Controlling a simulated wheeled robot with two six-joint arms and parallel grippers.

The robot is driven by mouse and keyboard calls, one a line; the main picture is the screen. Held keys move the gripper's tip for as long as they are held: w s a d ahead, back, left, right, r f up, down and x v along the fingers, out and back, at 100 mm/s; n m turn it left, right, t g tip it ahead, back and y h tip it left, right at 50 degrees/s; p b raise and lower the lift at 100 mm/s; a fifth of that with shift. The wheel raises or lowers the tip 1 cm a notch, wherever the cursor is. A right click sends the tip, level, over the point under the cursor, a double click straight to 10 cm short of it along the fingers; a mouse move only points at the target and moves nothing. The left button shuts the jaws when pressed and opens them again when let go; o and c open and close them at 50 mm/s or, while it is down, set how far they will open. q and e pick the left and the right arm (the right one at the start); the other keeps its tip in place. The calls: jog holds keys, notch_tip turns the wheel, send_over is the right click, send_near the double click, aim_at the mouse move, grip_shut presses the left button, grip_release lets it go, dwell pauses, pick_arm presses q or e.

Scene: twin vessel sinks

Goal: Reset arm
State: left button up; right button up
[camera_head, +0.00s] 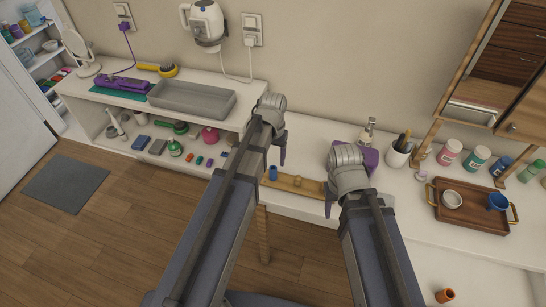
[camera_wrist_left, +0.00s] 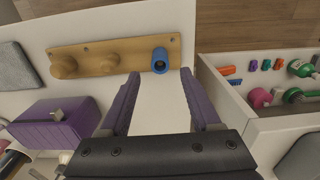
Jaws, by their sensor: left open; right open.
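My left gripper (camera_head: 281,152) is over the white counter, by the end of the wooden peg board (camera_head: 296,184). In the left wrist view its purple fingers (camera_wrist_left: 160,80) are spread and empty. The peg board (camera_wrist_left: 95,57) lies just beyond the fingertips. A blue cylinder (camera_head: 273,173) is at one end of the board; it also shows in the left wrist view (camera_wrist_left: 160,61). My right gripper (camera_head: 331,204) is over the counter at the board's other end, open, with one purple finger visible. The rest of its jaws is hidden by its wrist.
A purple box (camera_head: 370,158) is behind my right wrist. A soap bottle (camera_head: 367,132), a cup with brushes (camera_head: 399,153) and a wooden tray (camera_head: 471,211) with mugs stand to the right. A grey tray (camera_head: 192,97) and shelf items are left. An orange cup (camera_head: 445,295) lies front right.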

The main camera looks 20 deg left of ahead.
pick_arm(q)
jog(key=s+d+m+y, duration=0.1)
jog(key=s+d+m, duration=0.2)
jog(key=s+d, duration=0.7)
jog(key=s, duration=0.4)
jog(key=shift+d, duration=0.25)
jog(key=shift+s+r, duration=0.1)
